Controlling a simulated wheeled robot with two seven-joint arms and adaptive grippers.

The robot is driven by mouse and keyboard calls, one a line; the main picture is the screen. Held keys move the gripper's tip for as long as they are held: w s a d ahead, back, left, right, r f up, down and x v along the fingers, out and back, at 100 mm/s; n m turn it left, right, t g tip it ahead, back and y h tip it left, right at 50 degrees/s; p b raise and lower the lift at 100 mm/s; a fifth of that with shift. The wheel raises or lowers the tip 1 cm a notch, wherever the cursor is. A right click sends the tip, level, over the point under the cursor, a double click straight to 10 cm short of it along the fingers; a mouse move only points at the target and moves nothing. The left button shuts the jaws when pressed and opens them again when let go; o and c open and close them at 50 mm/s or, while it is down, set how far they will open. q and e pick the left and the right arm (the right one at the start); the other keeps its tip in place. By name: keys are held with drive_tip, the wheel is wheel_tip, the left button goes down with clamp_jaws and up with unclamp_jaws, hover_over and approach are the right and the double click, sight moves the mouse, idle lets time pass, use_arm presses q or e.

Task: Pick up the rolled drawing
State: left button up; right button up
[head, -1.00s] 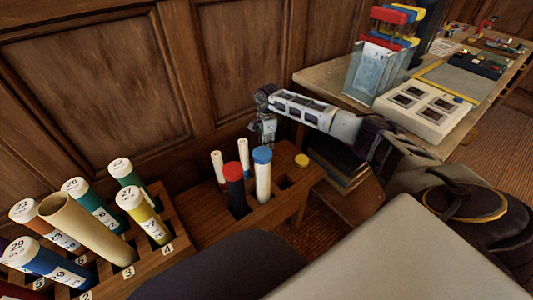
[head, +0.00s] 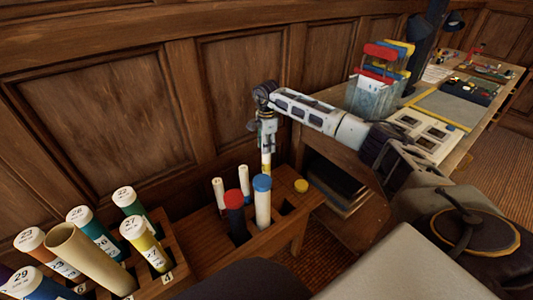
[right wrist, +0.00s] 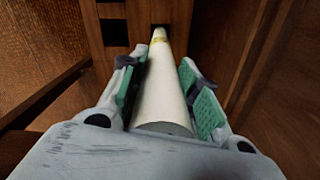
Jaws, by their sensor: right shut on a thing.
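The rolled drawing is a slim off-white roll with a yellow band near its lower end. My right gripper (head: 267,143) is shut on it. In the head view the roll (head: 266,163) hangs upright below the fingers, behind the blue-capped tube. In the right wrist view the roll (right wrist: 161,88) runs away from me between the green-padded fingers (right wrist: 163,98). Its far end is close to a dark slot in the wooden rack; whether it is clear of the slot I cannot tell. My left gripper is not in view.
The low wooden rack (head: 213,262) holds a blue-capped tube (head: 262,203), a red-capped tube (head: 236,217) and two slim white rolls. A numbered rack with several tubes stands at the left. The panelled wall (head: 240,95) is close behind; a desk (head: 470,115) stands at the right.

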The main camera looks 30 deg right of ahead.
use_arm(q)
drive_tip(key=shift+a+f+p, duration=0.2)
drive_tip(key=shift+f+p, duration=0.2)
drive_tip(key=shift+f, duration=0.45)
use_arm(e)
wheel_tip(320, 180, up, 5)
drive_tip(key=shift+r, duration=0.1)
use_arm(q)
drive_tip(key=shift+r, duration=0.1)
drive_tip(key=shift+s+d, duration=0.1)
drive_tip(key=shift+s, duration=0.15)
use_arm(e)
drive_tip(key=shift+s, duration=0.1)
